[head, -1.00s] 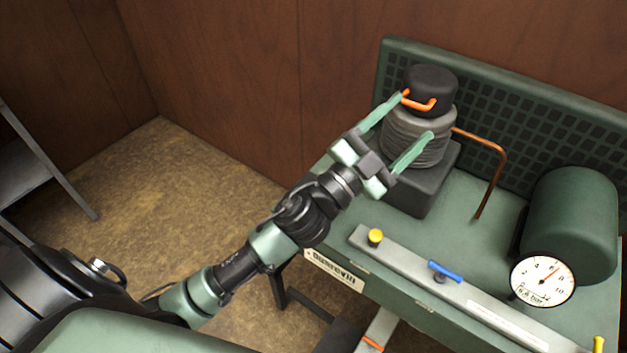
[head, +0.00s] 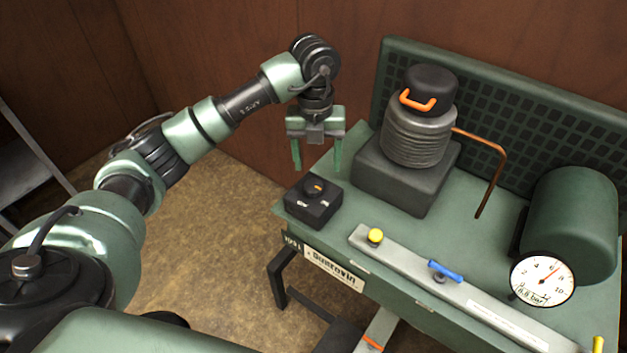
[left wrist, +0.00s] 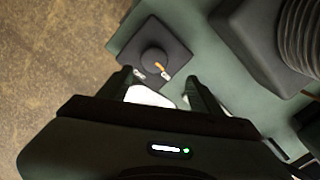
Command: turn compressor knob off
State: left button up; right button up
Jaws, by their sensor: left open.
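The compressor knob (head: 312,186) is a black round knob with an orange mark, on a black switch box (head: 313,205) at the near left corner of the green compressor bench (head: 470,215). In the left wrist view the knob (left wrist: 155,60) sits ahead of the fingers, its orange mark pointing toward the lower right. Small white labels beside it are too small to read. My left gripper (head: 317,168) points down above and slightly behind the box, open and empty, apart from the knob. In the left wrist view its two fingers (left wrist: 158,88) are spread. My right gripper is not in view.
A ribbed black compressor head with an orange handle (head: 418,105) stands right of the box. A rail with a yellow knob (head: 375,237) and a blue lever (head: 445,271) runs along the front edge. A pressure gauge (head: 542,281) and green tank (head: 572,225) are at right.

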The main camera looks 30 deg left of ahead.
aim_at(313, 185)
pick_arm(q)
jog(key=shift+a+f, duration=0.1)
jog(key=shift+a, duration=0.35)
notch_tip(313, 185, down, 7)
jog(key=shift+f+p, duration=0.2)
jog(key=shift+p, duration=0.65)
jog(key=c, duration=1.4)
